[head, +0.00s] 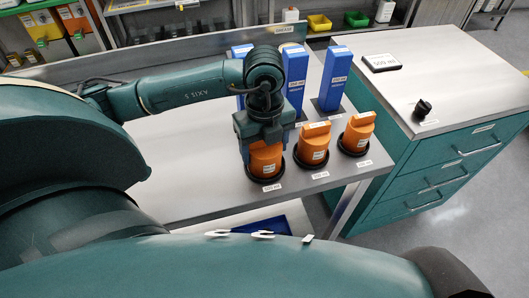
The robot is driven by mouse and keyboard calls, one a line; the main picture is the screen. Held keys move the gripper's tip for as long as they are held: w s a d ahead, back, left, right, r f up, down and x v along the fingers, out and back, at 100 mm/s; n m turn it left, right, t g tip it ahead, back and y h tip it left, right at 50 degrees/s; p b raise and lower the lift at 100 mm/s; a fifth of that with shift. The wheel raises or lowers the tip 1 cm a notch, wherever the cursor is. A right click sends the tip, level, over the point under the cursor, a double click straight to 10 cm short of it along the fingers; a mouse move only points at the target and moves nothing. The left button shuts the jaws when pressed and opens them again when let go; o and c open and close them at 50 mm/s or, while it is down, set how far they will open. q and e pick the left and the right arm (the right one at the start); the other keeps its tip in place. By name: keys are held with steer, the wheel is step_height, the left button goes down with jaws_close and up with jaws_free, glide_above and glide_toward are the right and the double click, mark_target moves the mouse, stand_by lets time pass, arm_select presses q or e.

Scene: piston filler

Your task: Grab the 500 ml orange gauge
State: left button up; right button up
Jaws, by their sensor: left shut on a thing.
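Three orange gauges sit in black round holders in a row near the front edge of the steel table: a left one (266,162), a middle one (312,148) and a right one (358,135). Their small white labels are too small to read surely. My left gripper (264,140) comes down from above and is shut on the top of the left orange gauge. That gauge still appears to be in its holder, upright. The gripper hides its top. My right gripper is not in view.
Blue gauges (333,80) stand behind the orange ones, one partly hidden by my arm. To the right, a teal drawer cabinet (440,160) carries a "500 ml" sign (382,62) and a small black object (422,108). The steel table (185,150) is clear at left.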

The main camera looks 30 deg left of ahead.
arm_select(q)
steer(key=shift+c, duration=0.8)
steer(key=shift+r, duration=0.15)
